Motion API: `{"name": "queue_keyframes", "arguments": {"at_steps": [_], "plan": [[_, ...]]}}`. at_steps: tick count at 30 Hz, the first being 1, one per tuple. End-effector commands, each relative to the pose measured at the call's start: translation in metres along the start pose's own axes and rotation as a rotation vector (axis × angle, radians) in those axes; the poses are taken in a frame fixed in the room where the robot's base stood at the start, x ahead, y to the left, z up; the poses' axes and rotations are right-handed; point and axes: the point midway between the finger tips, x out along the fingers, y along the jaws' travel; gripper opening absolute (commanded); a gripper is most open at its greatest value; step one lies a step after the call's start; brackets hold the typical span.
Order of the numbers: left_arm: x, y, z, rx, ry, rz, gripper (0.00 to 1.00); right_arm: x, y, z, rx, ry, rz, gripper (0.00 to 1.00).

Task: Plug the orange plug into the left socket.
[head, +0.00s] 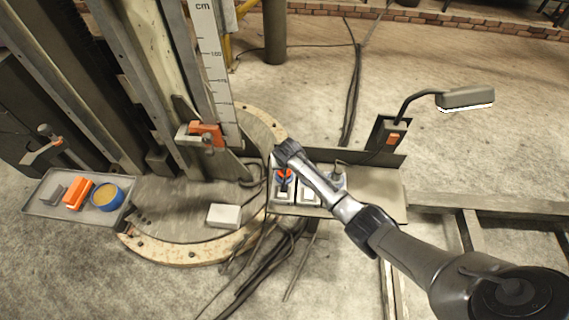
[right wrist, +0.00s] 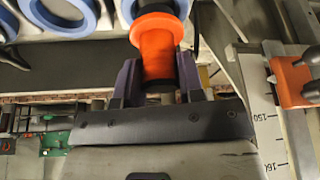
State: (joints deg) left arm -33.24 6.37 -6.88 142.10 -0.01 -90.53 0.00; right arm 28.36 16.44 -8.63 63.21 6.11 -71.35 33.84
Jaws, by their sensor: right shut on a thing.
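The orange plug (head: 287,173) is in my right gripper (head: 284,178), at the left end of the socket panel in the head view. In the right wrist view the two dark fingers (right wrist: 155,80) are shut on either side of the plug (right wrist: 157,50). The plug's dark far end lies against or inside a blue socket ring (right wrist: 126,10); how deep it sits I cannot tell. Two more blue rings, one of them (right wrist: 60,14) close beside it, show further left. In the head view my arm partly hides the panel. My left gripper is not in view.
A grey tray (head: 40,207) with an orange block (head: 78,192) and a blue round tin (head: 106,195) is at the left. A white box (head: 224,215) lies on the round base. A lamp (head: 465,98) stands behind the panel. A column with a scale (head: 213,75) rises nearby; cables lie below.

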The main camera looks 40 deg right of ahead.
Motion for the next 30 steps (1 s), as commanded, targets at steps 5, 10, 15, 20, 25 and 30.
{"name": "queue_keyframes", "arguments": {"at_steps": [5,10,15,20,25,30], "plan": [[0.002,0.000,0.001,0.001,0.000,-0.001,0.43,0.003,0.000,0.001,0.000,0.001,0.000,0.09],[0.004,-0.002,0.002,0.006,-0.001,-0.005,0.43,0.006,0.000,0.002,0.000,0.001,0.000,0.09],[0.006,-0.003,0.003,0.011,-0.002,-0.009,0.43,0.009,0.000,0.004,0.000,0.001,0.000,0.09],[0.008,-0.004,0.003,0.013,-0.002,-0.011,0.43,0.012,0.000,0.005,0.000,0.001,0.000,0.09],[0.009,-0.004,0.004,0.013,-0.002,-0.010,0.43,0.015,0.000,0.006,0.000,0.001,0.000,0.09],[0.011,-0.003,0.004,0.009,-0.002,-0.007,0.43,0.018,0.000,0.007,0.000,0.001,0.000,0.09]]}}
